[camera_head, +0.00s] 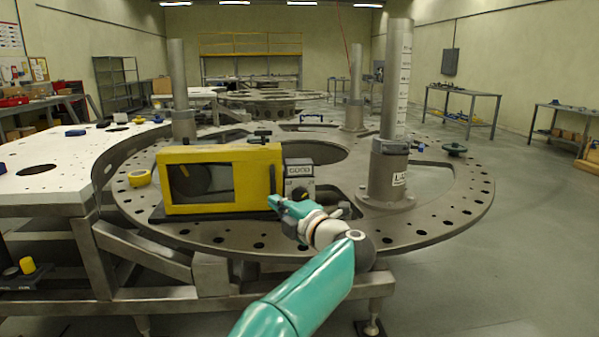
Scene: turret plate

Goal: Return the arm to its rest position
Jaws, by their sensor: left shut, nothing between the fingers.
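My left arm is teal and reaches up from the bottom middle. My left gripper (274,201) is shut and empty, in front of the lower right end of a yellow-framed box (228,152) and a small grey device (299,172) with a counter-like display. I cannot tell whether the gripper touches either of them. The box and device sit at the near edge of the round turret plate (440,228). My right gripper is not in view.
A thick grey post (392,125) stands on the plate right of my arm, with thinner posts behind. Open floor (520,220) lies to the right.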

